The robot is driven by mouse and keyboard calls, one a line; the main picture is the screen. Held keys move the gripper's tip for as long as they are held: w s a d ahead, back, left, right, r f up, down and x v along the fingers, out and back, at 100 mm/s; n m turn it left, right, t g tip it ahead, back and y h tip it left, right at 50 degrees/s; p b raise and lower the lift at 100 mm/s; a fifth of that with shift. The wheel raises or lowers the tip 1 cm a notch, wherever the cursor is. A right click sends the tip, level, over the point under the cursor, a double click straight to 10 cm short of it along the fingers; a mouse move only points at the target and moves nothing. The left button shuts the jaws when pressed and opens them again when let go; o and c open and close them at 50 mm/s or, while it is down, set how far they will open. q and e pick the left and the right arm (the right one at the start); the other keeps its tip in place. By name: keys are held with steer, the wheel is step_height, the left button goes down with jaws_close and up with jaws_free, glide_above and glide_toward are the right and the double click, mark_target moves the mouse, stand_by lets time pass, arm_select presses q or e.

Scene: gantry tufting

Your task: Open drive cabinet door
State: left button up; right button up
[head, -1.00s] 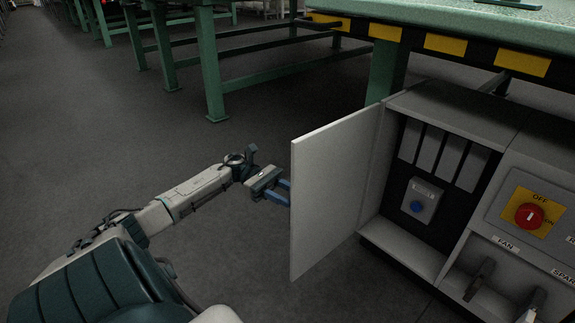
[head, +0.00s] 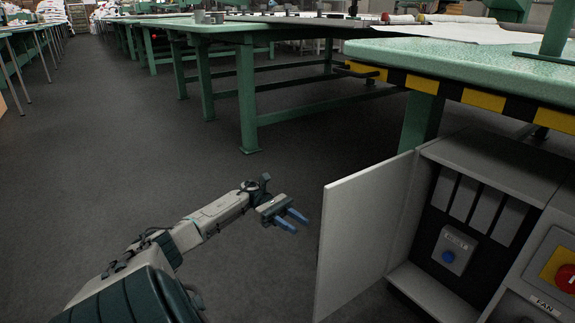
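The drive cabinet (head: 503,158) stands at the right under the green table. Its grey door (head: 362,236) is swung wide open toward the left, showing the dark inside with several grey modules and a small box with a blue button (head: 448,256). My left gripper (head: 291,221) is to the left of the door's free edge, apart from it. Its two blue fingers are spread with nothing between them. My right gripper is not in view.
A red rotary switch (head: 567,279) on a yellow plate sits on the panel at the right edge. The green table (head: 480,65) with a yellow-black striped edge overhangs the cabinet. More green tables stand behind. The dark floor (head: 130,190) at the left is clear.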

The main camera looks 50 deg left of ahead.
arm_select(q)
steer(key=shift+s+a, duration=0.15)
steer(key=shift+a, duration=0.7)
steer(key=shift+s+a, duration=0.1)
steer(key=shift+a, duration=0.7)
